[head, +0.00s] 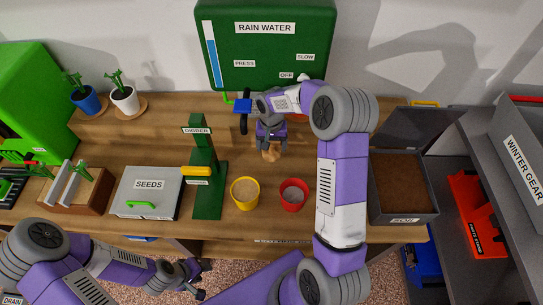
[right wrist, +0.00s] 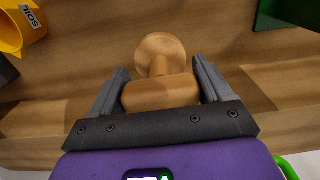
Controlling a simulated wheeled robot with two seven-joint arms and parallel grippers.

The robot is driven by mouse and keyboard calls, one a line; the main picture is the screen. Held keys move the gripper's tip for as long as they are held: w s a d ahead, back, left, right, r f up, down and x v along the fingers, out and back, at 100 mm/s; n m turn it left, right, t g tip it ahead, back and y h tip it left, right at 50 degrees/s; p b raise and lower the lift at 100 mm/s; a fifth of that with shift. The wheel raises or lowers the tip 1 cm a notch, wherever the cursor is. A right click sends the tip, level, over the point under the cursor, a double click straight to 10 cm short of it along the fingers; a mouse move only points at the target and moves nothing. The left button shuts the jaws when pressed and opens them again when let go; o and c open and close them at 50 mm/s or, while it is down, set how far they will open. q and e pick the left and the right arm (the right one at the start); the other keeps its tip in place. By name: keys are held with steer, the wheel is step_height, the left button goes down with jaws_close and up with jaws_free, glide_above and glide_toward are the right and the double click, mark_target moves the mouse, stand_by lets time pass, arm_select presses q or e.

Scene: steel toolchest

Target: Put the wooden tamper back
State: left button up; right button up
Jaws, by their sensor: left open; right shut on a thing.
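The wooden tamper (right wrist: 160,92) is pale wood with a crosswise handle and a rounded end. My right gripper (right wrist: 160,72) is shut on the handle, one finger at each side. In the head view the tamper (head: 271,153) hangs below my right gripper (head: 271,140), over the bench behind the two pots; whether it touches the wood I cannot tell. A green stand (head: 207,150) is left of it, with a DIBBER label, a second label too small to read and a yellow piece at its side. My left gripper (head: 192,283) is open and empty at the front edge.
A yellow pot (head: 245,193) and a red pot (head: 293,195) stand in front of the tamper. The grey SEEDS box (head: 147,192) is left of the stand. A soil bin (head: 403,217) is at right. The green RAIN WATER tank (head: 265,45) stands behind.

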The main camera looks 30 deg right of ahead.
step_height(320, 180, down, 7)
steer(key=shift+f+b, duration=0.2)
steer(key=shift+b, duration=0.1)
steer(key=shift+w+d+f, duration=0.1)
steer(key=shift+w+f, duration=0.05)
steer(key=shift+w, duration=0.05)
steer(key=shift+f, duration=0.2)
steer(key=o, duration=1)
steer(key=shift+r, duration=0.1)
